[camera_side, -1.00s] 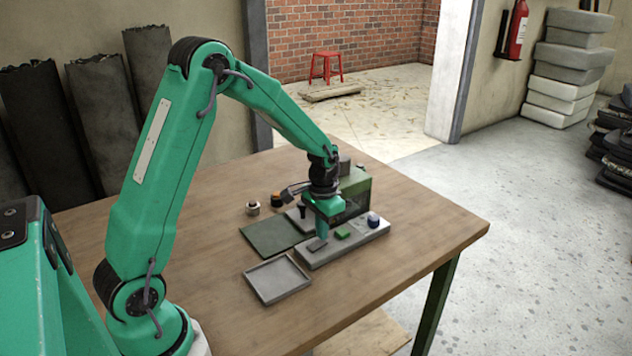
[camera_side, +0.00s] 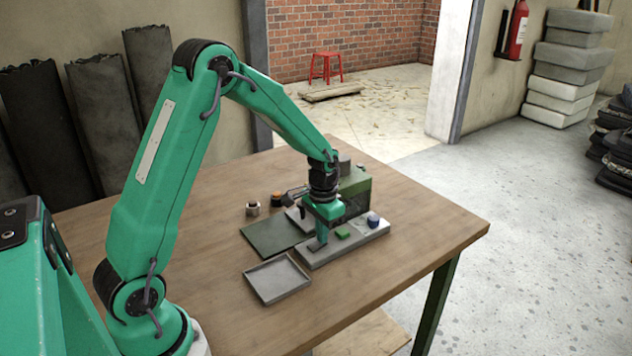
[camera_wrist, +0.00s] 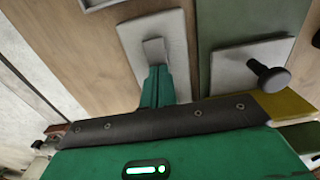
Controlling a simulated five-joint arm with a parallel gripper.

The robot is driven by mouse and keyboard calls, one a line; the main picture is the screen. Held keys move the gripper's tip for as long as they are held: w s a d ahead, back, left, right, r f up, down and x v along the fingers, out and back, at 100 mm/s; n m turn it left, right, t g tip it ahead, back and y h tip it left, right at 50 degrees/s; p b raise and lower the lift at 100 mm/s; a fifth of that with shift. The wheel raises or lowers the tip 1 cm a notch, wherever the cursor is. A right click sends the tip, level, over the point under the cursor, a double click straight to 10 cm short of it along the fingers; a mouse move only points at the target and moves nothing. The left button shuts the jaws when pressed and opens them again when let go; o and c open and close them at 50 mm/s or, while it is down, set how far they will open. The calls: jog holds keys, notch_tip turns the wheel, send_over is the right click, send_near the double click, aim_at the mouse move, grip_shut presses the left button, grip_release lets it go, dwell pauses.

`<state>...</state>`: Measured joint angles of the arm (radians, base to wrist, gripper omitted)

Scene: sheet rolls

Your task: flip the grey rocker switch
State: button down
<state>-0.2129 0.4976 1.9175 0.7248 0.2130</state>
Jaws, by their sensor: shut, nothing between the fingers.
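The grey rocker switch (camera_side: 314,247) is a small dark grey piece at the left end of a long light grey panel (camera_side: 345,248). In the wrist view the rocker (camera_wrist: 154,50) sits on a pale plate (camera_wrist: 127,35). My gripper (camera_side: 321,240) points down over that end of the panel, its green fingers shut and empty. In the wrist view the fingertips (camera_wrist: 157,70) are right at the rocker's near edge and hide part of it. I cannot tell whether they touch it or which way it is tilted.
A green button (camera_side: 343,234) and a blue knob (camera_side: 373,220) sit farther along the panel. A grey tray (camera_side: 278,280) lies in front, with a green mat (camera_side: 272,238) behind it. A green box (camera_side: 356,190) stands behind. A black knob (camera_wrist: 268,74) is at right in the wrist view.

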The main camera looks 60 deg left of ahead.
dwell(0.4)
jog(key=shift+r, duration=3.4)
jog(key=s+d+r+t, duration=0.3)
jog(key=s+d+r, duration=0.3)
jog(key=s+r, duration=0.4)
jog(key=s+d+r+t, duration=0.2)
jog(key=s+d+r, duration=0.1)
jog(key=s, duration=0.7)
jog(key=shift+r+t, duration=0.3)
jog(key=shift+r, duration=0.3)
jog(key=shift+s+d, duration=0.1)
